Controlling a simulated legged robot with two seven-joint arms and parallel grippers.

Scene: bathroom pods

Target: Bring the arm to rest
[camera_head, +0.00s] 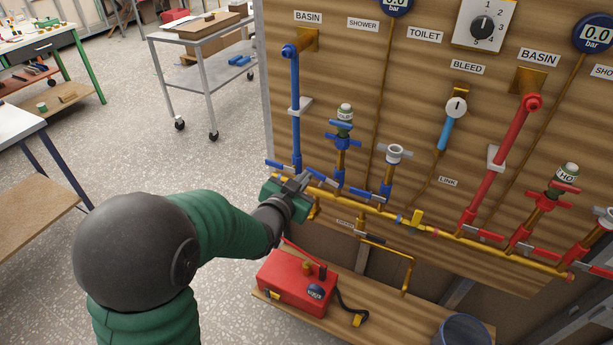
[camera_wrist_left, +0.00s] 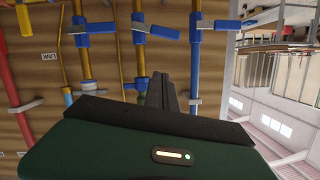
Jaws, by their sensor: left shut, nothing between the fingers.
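My left arm comes in from the left in the head view, with a dark round joint and green sleeve-like links. My left gripper (camera_head: 301,184) is at the lower left of the wooden pipe board (camera_head: 330,115), in front of the brass manifold pipe (camera_head: 340,203). Its dark fingers are shut with nothing between them. In the left wrist view the gripper fingers (camera_wrist_left: 160,88) are together in front of blue and brass pipes. Whether they touch a pipe cannot be told. My right gripper is in neither view.
Blue valves (camera_head: 341,140), a blue pipe (camera_head: 295,100) and a red pipe (camera_head: 505,150) stick out from the board. A red toolbox-like pump (camera_head: 297,281) sits on a low wooden shelf (camera_head: 385,318) below. A grey trolley (camera_head: 200,42) stands behind. Open floor lies left of the board.

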